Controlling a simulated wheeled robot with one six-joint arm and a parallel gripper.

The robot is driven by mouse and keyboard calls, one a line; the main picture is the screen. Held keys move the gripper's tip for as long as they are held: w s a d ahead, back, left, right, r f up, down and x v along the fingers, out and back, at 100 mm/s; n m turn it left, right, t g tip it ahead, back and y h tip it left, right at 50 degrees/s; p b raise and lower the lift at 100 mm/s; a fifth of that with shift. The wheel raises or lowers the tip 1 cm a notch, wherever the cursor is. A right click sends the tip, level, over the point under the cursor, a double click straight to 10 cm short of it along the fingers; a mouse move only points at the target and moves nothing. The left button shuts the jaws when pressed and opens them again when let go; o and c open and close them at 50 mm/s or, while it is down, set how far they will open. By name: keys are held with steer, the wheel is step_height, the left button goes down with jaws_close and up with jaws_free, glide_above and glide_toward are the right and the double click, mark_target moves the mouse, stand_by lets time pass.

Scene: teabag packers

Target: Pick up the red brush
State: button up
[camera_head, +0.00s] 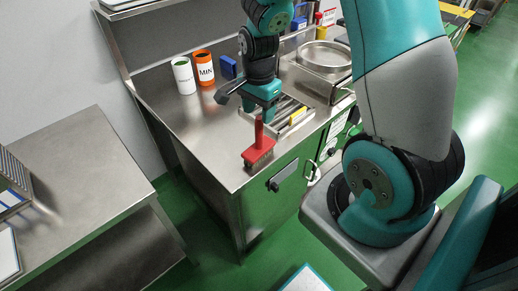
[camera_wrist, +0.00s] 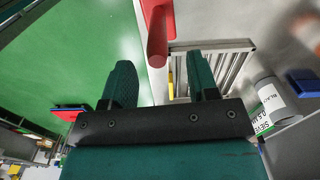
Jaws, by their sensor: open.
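The red brush (camera_head: 259,148) stands near the front edge of the steel counter (camera_head: 202,133) in the head view, with its handle upward and its bristles down. My gripper (camera_head: 262,108) hangs just above and behind the handle in that view. In the wrist view, the two fingers of my gripper (camera_wrist: 162,88) are spread apart and nothing is between their tips. The brush's red handle (camera_wrist: 157,40) lies just beyond the fingertips there, in line with the gap. Its red head shows at the top edge, partly cut off. I cannot tell whether a finger touches the handle.
A slotted metal tray (camera_head: 297,128) lies right beside the brush. A white can (camera_head: 184,76) and an orange can (camera_head: 204,68) stand further back. A scale with a round pan (camera_head: 322,57) is at the back right. Counter left of the brush is clear.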

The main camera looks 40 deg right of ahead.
mark_target(259, 139)
steer(key=shift+s+a+f+p, duration=0.1)
steer(key=shift+f+p, duration=0.25)
steer(key=shift+f, duration=0.95)
steer(key=shift+s+f+p, duration=0.1)
steer(key=shift+f+p, duration=0.2)
steer(key=shift+f, duration=0.95)
jaws_close()
